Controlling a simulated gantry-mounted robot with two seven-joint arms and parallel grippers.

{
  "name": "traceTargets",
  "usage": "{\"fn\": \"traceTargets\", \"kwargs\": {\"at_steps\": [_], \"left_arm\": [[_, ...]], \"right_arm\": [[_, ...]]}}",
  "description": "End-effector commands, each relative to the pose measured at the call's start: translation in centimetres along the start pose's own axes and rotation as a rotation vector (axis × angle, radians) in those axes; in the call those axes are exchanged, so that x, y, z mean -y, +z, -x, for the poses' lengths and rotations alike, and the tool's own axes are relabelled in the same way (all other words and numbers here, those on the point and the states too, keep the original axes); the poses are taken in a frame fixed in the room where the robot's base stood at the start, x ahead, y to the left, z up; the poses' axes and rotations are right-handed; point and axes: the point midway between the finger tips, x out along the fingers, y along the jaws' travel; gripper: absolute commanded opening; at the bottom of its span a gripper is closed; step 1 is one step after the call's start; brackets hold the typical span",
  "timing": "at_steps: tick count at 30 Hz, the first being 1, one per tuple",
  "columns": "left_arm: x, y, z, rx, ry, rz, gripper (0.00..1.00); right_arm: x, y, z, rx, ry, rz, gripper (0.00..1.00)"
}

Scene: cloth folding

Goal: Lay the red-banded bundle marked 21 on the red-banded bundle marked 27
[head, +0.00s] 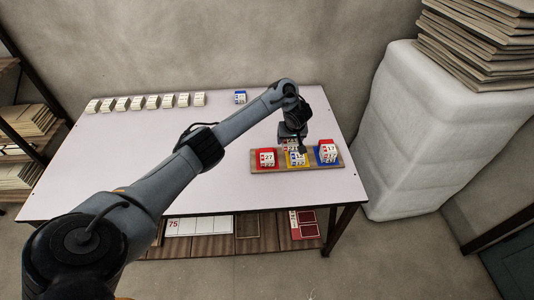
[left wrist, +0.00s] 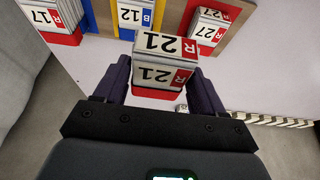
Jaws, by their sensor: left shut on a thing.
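My left gripper (head: 291,143) is shut on the red-banded bundle marked 21 (left wrist: 162,62), which shows between both fingers in the left wrist view. In the head view this bundle is mostly hidden by the gripper and appears just above the bundle marked 12 (head: 297,161). The red-banded bundle marked 27 (head: 266,159) rests on the red pad at the left end of a wooden board (head: 283,171). It also shows in the left wrist view (left wrist: 208,30), apart from the held bundle. My right gripper is not in view.
The bundle marked 12 sits on the yellow middle pad. A bundle marked 17 (head: 328,151) sits on the blue right pad. A blue-banded bundle (head: 240,97) stands at the table's back. Several pale bundles (head: 151,101) line the back left. The table's (head: 120,165) left half is clear.

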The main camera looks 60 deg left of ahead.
Motion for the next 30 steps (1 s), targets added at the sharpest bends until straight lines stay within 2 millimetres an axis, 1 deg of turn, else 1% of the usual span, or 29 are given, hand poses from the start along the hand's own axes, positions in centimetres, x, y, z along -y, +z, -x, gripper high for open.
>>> {"fn": "traceTargets", "kwargs": {"at_steps": [1, 3, 9, 12, 15, 20, 23, 27, 30], "left_arm": [[1.3, 0.0, -1.3, -0.002, -0.004, 0.001, 0.39], [2.6, -0.1, -2.4, -0.002, -0.004, 0.001, 0.39], [6.0, -0.4, -4.8, -0.002, -0.003, 0.001, 0.39], [7.1, -0.6, -5.5, -0.001, -0.001, 0.002, 0.39], [7.8, -0.7, -5.9, -0.001, 0.000, 0.001, 0.39], [8.1, -0.7, -6.2, 0.000, 0.001, 0.000, 0.39], [8.1, -0.3, -7.0, 0.001, 0.000, -0.001, 0.39], [8.1, 0.5, -8.8, 0.001, -0.001, 0.000, 0.39], [8.1, 0.8, -9.7, 0.000, 0.000, 0.001, 0.39]], "right_arm": [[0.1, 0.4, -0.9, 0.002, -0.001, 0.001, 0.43], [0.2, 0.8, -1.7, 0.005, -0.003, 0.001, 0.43], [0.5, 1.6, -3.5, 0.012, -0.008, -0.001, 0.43], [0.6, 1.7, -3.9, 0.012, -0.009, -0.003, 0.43], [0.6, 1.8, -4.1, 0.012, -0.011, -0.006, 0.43], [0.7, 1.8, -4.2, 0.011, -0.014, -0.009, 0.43], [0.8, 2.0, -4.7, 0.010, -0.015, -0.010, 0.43], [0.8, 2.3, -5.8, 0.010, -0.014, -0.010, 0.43], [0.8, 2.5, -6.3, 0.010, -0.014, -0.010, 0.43]]}}
